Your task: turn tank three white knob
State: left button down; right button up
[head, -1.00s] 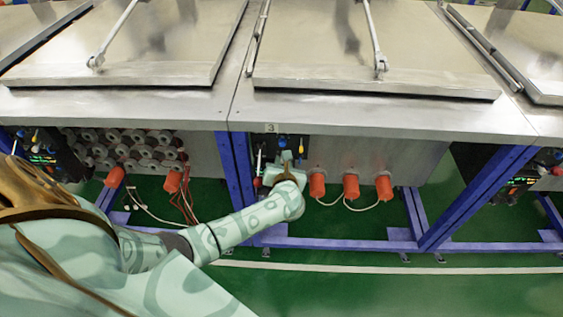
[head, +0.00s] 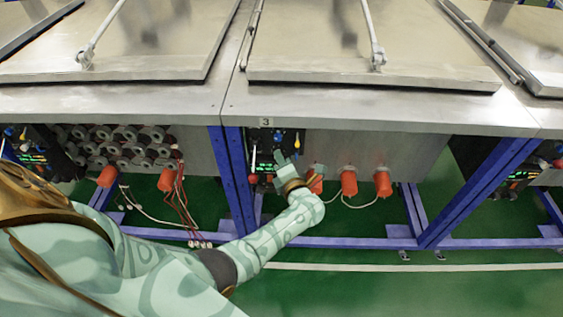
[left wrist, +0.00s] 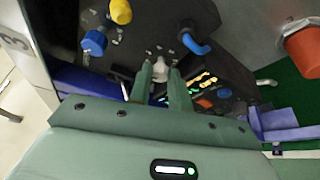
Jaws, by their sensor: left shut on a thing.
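The tank three control panel (head: 264,146) is dark and sits under the number 3 label (head: 265,121). My left gripper (head: 282,160) is at the lower right part of this panel. In the left wrist view, its green fingers (left wrist: 160,80) are shut on the white knob (left wrist: 160,67), whose pale tip shows between the fingertips. The knob's lower part is hidden by the fingers, and the gripper hides the knob in the head view. My right gripper is not in view.
On the panel, a blue knob (left wrist: 95,43), a yellow knob (left wrist: 121,11) and a blue lever (left wrist: 194,43) are close to the fingers. Lit displays (left wrist: 200,82) are beside them. Orange cylinders (head: 349,183) stand to the right. The steel tank edge (head: 380,117) overhangs the panel.

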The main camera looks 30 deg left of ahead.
pick_arm(q)
jog(key=shift+d+f+m+t+y+b, duration=0.15)
jog(key=shift+m+t+y+b, duration=0.2)
jog(key=shift+m, duration=0.7)
jog(key=shift+a+f+m+t+y+b, duration=0.15)
jog(key=shift+m+y+b, duration=0.35)
jog(key=shift+m, duration=0.5)
jog(key=shift+d+f+m+t+y+b, duration=0.15)
jog(key=shift+m+t+y+b, duration=0.3)
jog(key=shift+m, duration=0.6)
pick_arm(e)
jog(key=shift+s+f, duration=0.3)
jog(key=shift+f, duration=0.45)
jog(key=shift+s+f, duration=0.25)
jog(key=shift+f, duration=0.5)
pick_arm(q)
jog(key=c, duration=1.3)
grip_release()
jog(key=shift+w, duration=0.1)
